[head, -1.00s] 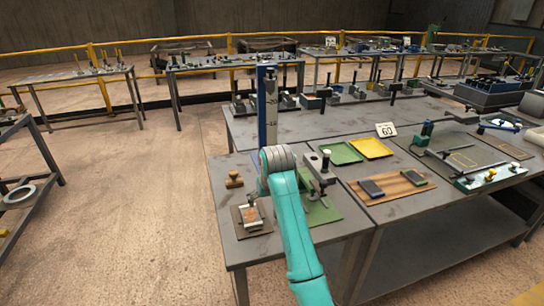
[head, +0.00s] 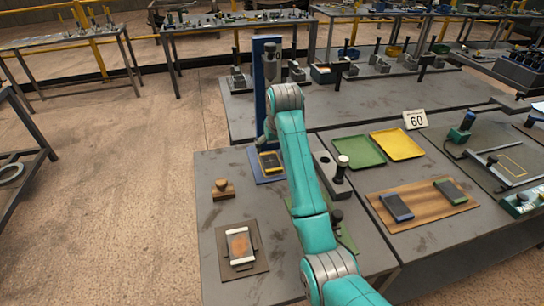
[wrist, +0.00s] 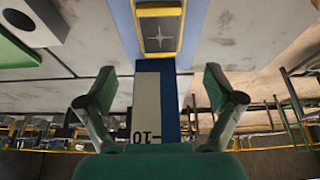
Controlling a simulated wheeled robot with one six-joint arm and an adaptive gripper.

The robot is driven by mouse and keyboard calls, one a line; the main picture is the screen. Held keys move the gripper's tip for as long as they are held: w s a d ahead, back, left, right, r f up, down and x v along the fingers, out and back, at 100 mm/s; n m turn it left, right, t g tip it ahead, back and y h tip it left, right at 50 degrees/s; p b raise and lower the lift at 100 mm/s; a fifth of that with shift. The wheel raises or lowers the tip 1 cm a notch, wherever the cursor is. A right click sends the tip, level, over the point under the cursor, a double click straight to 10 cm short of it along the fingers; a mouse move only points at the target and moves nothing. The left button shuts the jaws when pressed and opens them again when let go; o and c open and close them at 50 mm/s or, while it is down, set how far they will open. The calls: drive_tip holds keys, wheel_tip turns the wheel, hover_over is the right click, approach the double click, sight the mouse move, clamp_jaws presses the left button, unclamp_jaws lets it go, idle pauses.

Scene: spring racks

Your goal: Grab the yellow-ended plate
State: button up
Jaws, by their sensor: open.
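The yellow-ended plate (head: 270,162) is a small dark plate with yellow ends. It lies on the blue base at the foot of the blue column (head: 258,80), partly beside my arm in the head view. In the wrist view the plate (wrist: 159,32) is at the top middle, with a pale cross mark on its dark face. My gripper (wrist: 158,88) is open and empty in the wrist view. Its two fingers are spread apart, with the plate ahead between their lines and not between the fingertips. The gripper is mostly hidden by my arm in the head view.
A white-ended plate (head: 240,245) lies on a brown pad at the front of the table. A wooden block (head: 223,189) stands left of my arm. A black-knobbed clamp (head: 341,170) stands close to its right. Green (head: 352,149) and yellow (head: 398,144) trays lie further right.

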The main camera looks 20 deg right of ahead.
sight(271, 161)
drive_tip(key=x, duration=1)
drive_tip(key=shift+w+r, duration=0.1)
drive_tip(key=shift+r, duration=0.05)
clamp_jaws()
